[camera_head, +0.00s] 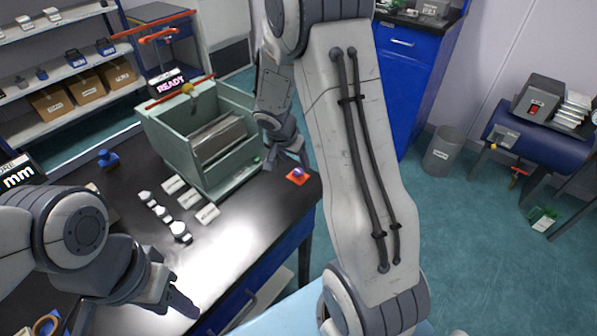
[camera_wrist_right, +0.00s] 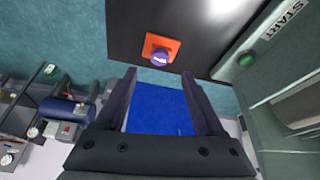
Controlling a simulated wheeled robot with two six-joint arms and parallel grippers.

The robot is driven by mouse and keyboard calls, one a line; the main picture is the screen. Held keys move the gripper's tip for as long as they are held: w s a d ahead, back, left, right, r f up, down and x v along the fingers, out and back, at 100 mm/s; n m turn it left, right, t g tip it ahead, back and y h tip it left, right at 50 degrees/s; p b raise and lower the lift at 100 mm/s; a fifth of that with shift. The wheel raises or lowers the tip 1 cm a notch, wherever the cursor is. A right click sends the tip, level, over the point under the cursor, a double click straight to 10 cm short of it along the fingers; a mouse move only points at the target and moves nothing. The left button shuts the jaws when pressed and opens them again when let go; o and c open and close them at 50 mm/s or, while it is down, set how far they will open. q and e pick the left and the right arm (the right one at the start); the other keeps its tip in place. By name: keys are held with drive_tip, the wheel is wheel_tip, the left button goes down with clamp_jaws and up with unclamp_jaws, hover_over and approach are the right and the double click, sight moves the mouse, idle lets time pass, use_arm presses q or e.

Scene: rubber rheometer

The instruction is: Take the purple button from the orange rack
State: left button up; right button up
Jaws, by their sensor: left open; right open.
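The purple button (camera_head: 297,173) sits on the small square orange rack (camera_head: 291,180) near the right edge of the black table, beside the green machine. In the right wrist view the purple button (camera_wrist_right: 161,57) is on the orange rack (camera_wrist_right: 172,43), just beyond the fingertips and centred between them. My right gripper (camera_head: 297,160) is open and empty, with its fingers close to the button; the right wrist view shows both fingers apart (camera_wrist_right: 160,75). My left gripper (camera_head: 185,308) is over the front of the table, away from the rack. Nothing shows in it.
The green machine (camera_head: 165,128) stands left of the rack, its green START button (camera_wrist_right: 247,59) close by. White labels and several small pale pieces (camera_head: 163,214) lie in front of it. A blue stamp-like item (camera_head: 107,158) stands further left.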

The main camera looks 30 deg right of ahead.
sight(298, 171)
drive_tip(key=x, duration=0.4)
drive_tip(key=shift+s+a+f, duration=0.1)
drive_tip(key=shift+a+f, duration=0.1)
drive_tip(key=shift+f, duration=0.2)
clamp_jaws()
drive_tip(key=shift+r, duration=0.1)
